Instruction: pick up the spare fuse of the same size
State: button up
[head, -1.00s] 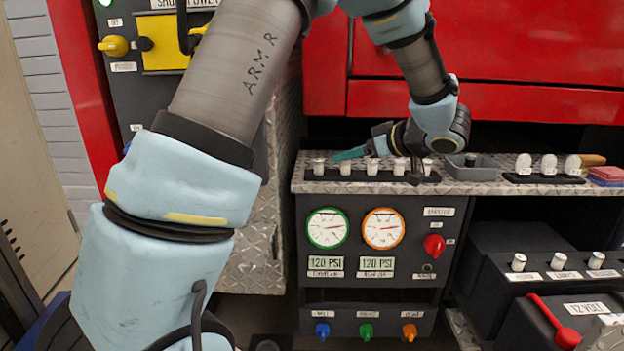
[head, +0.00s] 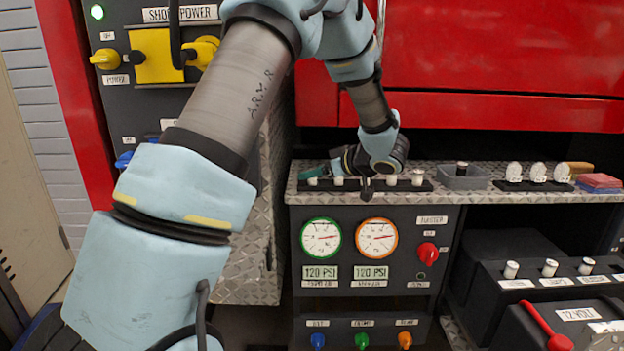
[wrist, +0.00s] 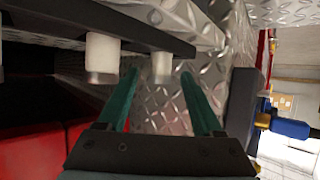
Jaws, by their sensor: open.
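Several white fuses with metal ends stand in a black rack (head: 434,187) on the diamond-plate shelf; one is the right-end fuse (head: 417,178). My gripper (head: 313,172), with teal fingers, is low at the rack's left end, beside the leftmost fuse (head: 312,181). My wrist hides part of the rack's middle. In the wrist view my gripper (wrist: 160,78) is open, and one fuse (wrist: 162,66) appears between its fingertips, apart from both. Its depth is hard to tell. Another fuse (wrist: 101,58) is outside the left finger. Fuse sizes cannot be told from the labels.
A grey tray (head: 478,181) with a dark-capped piece is right of the rack. Three white round-faced pieces (head: 538,171) stand beyond it, near a wooden-handled item (head: 580,168). Three more white cylinders (head: 549,267) stand lower right. The red panel (head: 490,80) rises behind the shelf.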

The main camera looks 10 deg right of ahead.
grip_shut()
dwell(0.5)
